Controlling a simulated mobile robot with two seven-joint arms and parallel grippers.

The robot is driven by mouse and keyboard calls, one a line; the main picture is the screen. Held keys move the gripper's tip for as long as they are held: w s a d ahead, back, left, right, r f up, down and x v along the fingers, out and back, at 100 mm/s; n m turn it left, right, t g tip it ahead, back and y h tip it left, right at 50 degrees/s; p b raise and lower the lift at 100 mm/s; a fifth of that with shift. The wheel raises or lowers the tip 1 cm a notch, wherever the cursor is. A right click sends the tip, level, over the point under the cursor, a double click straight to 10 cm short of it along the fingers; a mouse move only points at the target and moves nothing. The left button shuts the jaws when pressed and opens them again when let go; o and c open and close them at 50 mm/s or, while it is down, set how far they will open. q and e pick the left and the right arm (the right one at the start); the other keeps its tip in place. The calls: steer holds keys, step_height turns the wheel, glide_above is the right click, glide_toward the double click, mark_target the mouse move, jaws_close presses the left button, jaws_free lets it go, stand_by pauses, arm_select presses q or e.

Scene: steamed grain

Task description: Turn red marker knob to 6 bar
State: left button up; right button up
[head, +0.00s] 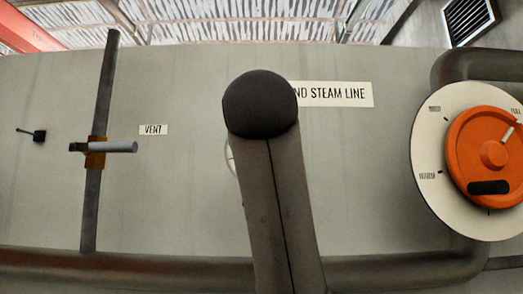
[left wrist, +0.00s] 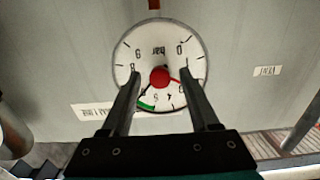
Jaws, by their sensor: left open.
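In the left wrist view a round white gauge (left wrist: 190,44) appears upside down, with black numbers, a small green band at its lower left and a red knob (left wrist: 160,77) at its centre. A thin red line runs from the knob toward the lower right. My left gripper (left wrist: 161,72) is open, with one finger on each side of the knob. I cannot tell whether either finger touches it. In the head view my arm covers nearly all of the gauge; only a pale sliver of its rim (head: 230,157) shows. My right gripper is not in view.
In the head view an orange handwheel (head: 468,150) sits on a white dial plate (head: 430,165) at right. A grey vent lever (head: 115,147) is on a vertical pipe at left. A thick horizontal pipe (head: 150,268) runs below. The wall between lever and gauge is mostly clear.

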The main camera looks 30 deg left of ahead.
arm_select(q)
steer(key=shift+c, duration=0.4)
steer(key=shift+c, duration=0.7)
jaws_close()
steer(key=shift+w+d+f+m+y+b, duration=0.1)
steer(key=shift+m+y+b, duration=0.75)
steer(key=shift+m+b, duration=1.5)
steer(key=shift+a+f+m+y+b, duration=0.1)
steer(key=shift+m+y+b, duration=0.85)
steer(key=shift+m, duration=2.55)
steer(key=shift+w+d+f+m+y+b, duration=0.1)
steer(key=shift+m+y+b, duration=0.6)
steer(key=shift+m+b, duration=1.75)
steer(key=shift+m+p, duration=0.5)
steer(key=shift+m, duration=0.2)
